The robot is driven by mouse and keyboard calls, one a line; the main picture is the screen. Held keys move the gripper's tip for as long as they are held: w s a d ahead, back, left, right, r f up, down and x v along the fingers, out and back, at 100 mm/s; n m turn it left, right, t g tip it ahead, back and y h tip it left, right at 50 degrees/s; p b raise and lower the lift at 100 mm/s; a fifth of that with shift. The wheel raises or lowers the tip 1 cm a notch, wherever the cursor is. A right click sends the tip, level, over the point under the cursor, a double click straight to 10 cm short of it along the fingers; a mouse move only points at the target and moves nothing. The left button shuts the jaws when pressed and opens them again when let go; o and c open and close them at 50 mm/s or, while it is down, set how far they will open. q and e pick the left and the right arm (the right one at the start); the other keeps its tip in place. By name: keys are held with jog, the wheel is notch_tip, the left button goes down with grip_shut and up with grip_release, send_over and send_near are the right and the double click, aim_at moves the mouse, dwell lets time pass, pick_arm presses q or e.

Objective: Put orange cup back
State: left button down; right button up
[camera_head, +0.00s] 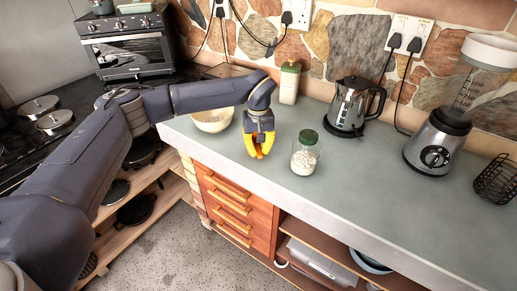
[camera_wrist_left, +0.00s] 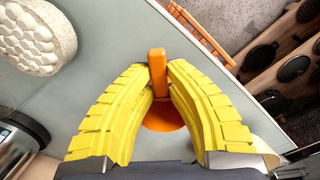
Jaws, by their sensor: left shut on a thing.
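An orange cup (camera_wrist_left: 163,118) with a straight handle is between the yellow fingers of my left gripper (camera_wrist_left: 160,82) in the left wrist view. The fingers are shut on it near its handle, and the fingers and gripper body hide part of the cup. In the head view my left gripper (camera_head: 256,148) points down over the front part of the counter, and only a small orange piece of the cup (camera_head: 260,153) shows between the fingers. I cannot tell whether the cup touches the counter. My right gripper is not in view.
A jar with white contents and a green lid (camera_head: 305,154) stands just right of the gripper. A pale bowl (camera_head: 212,121) is to its left. A green-topped bottle (camera_head: 289,83), kettle (camera_head: 352,107), blender (camera_head: 436,143) and wire basket (camera_head: 495,181) stand on the counter (camera_head: 365,185). Its front middle is clear.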

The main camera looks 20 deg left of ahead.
pick_arm(q)
jog(key=c, duration=1.5)
grip_release()
notch_tip(320, 180, up, 12)
jog(key=shift+r, duration=0.1)
